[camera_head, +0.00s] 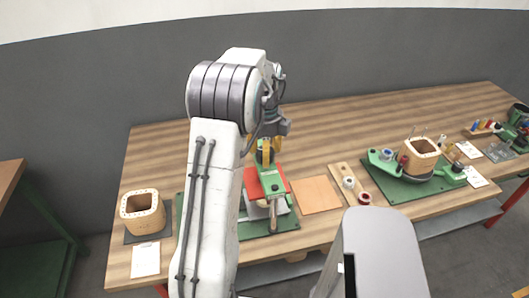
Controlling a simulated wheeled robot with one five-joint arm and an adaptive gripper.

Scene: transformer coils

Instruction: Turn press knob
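The press (272,183), with a green arm, red parts and a grey base, stands on a green mat (284,226) in the middle of the table. My gripper (264,150) points down at the far upper end of the press, with yellow finger parts showing. A small dark and green part shows between or behind the fingers. It may be the press knob, but my arm and the small size hide its outline. I cannot tell whether the fingers touch it or are closed on it.
The wooden table (340,130) is clear behind the press. An orange square sheet (316,195) and a board with spools (350,186) lie to the right. A wooden coil form (142,212) stands at left, another (421,155) on a green fixture at right.

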